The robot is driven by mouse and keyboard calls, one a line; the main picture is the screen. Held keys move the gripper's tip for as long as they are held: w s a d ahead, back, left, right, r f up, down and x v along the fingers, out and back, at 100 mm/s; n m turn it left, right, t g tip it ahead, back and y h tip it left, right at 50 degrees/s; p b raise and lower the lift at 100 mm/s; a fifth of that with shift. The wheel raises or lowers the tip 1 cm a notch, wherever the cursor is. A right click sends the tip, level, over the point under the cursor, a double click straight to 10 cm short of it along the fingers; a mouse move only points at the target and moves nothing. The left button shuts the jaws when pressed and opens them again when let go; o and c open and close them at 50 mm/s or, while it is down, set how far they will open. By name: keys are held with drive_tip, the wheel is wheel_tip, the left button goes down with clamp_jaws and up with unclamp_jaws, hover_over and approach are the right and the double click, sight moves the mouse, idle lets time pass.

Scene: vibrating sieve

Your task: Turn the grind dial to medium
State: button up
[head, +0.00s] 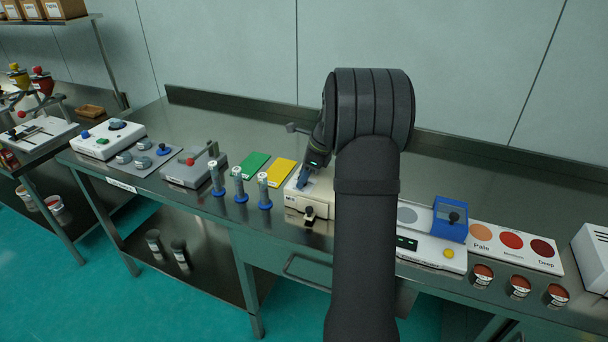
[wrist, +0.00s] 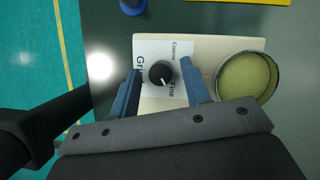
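The grind dial (wrist: 161,73) is a round black knob with a white pointer mark, on a white label (wrist: 147,48) reading "Grind", "Coarse" and "Fine". In the wrist view its mark points down and slightly right, toward the "Fine" side. No medium marking can be read. My gripper (wrist: 160,70) is open, with one blue finger on each side of the dial and visible gaps between. In the head view my gripper (head: 302,182) is over the grinder, partly hidden by my arm.
A round container (wrist: 247,78) of yellowish material sits right of the dial. Blue-based cylinders (head: 239,186) stand left of the grinder, with green (head: 253,165) and yellow (head: 280,172) pads behind. A device with a blue block (head: 450,220) is to the right.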

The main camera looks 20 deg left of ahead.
drive_tip(key=c, duration=0.8)
drive_tip(key=shift+n, duration=0.4)
drive_tip(key=n+g, duration=0.1)
drive_tip(key=n, duration=0.1)
drive_tip(key=n+g+h, duration=0.1)
drive_tip(key=n, duration=0.2)
drive_tip(key=shift+w, duration=0.2)
drive_tip(key=n+h, duration=0.1)
drive_tip(key=n, duration=0.2)
drive_tip(key=n+g+h, duration=0.1)
drive_tip(key=n, duration=0.1)
drive_tip(key=shift+w+a+n, duration=0.1)
drive_tip(key=shift+a+n, duration=0.05)
drive_tip(key=shift+n, duration=0.25)
drive_tip(key=o, duration=1)
